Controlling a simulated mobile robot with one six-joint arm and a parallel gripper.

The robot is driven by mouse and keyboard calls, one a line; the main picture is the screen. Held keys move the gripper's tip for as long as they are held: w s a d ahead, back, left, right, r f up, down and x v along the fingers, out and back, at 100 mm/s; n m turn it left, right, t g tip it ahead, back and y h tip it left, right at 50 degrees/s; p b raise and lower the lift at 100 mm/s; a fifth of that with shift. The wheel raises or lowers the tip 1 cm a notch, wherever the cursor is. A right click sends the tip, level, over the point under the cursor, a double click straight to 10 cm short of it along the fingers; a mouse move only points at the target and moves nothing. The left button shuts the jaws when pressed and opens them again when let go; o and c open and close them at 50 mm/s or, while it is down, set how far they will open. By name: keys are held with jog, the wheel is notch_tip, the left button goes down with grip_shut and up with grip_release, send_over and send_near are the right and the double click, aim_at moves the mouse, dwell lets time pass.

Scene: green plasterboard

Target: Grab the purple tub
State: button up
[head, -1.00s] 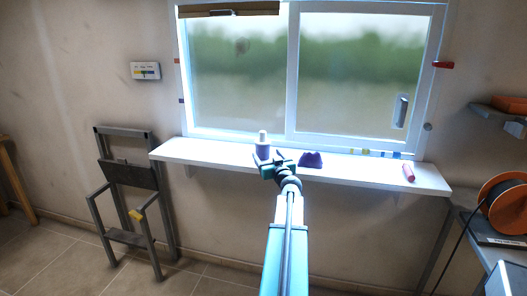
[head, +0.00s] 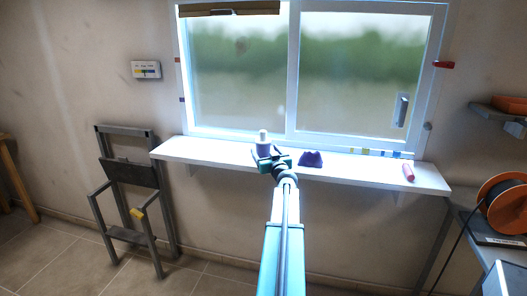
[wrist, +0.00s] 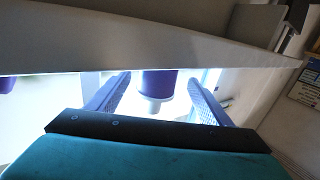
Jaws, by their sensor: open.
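The purple tub (head: 263,150) stands upright on the white window sill, with a pale cap on top. In the wrist view the tub (wrist: 158,83) appears upside down, cap pointing down, between the two fingers. My gripper (head: 268,160) is open at the front of the tub, with its fingers (wrist: 160,88) to either side of it. Gaps show between tub and fingers in the wrist view. The lower part of the tub is partly hidden by my gripper in the head view.
The sill (head: 215,152) carries a dark purple lump (head: 311,159) just right of the tub and a red cylinder (head: 408,172) farther right. The window (head: 290,70) is behind. A grey folding frame (head: 128,172) stands at the left wall.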

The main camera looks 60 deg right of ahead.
aim_at(266, 151)
jog(key=shift+p+x, duration=0.75)
jog(key=shift+x, duration=0.75)
jog(key=shift+w+d+f, duration=0.15)
jog(key=shift+w+d, duration=0.4)
jog(key=shift+d, duration=0.15)
jog(key=c, duration=1.2)
